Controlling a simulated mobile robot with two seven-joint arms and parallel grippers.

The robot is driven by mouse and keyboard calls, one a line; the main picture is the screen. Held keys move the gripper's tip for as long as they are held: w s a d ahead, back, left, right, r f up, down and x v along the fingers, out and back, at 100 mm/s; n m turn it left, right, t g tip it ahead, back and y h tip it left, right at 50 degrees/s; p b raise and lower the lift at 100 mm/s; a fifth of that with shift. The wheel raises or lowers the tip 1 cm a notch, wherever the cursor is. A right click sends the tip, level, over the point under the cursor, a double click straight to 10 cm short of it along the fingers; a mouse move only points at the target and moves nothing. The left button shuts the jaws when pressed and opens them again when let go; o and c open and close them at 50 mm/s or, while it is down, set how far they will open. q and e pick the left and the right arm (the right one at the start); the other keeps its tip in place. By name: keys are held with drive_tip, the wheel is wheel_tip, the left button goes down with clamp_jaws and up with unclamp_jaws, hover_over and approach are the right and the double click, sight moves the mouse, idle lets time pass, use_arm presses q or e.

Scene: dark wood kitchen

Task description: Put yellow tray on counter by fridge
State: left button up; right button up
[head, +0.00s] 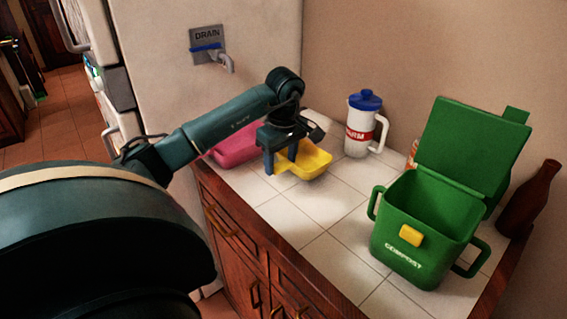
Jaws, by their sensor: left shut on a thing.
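The yellow tray (311,163) is at the counter's back left, beside a pink tray. My left gripper (281,163) reaches in from the left and is shut on the yellow tray's near left edge. I cannot tell whether the tray rests on the tiles or hangs just above them. The white tiled counter (318,203) stands against the side of the fridge (165,60). My right gripper is not in view.
The pink tray (238,149) lies behind my left forearm. A white jug with a blue lid (361,124) stands at the back. An open green compost bin (414,235) and a brown bottle (530,197) stand at the right. The front middle tiles are clear.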

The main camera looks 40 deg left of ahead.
use_arm(q)
wheel_tip(320, 180, down, 2)
drive_tip(key=shift+f, duration=0.1)
drive_tip(key=shift+f, duration=0.1)
drive_tip(key=o, duration=1)
drive_tip(key=shift+o, duration=0.2)
wheel_tip(320, 180, up, 12)
drive_tip(key=d+p, duration=0.1)
drive_tip(key=shift+s+d, duration=0.2)
drive_tip(key=shift+s, duration=0.05)
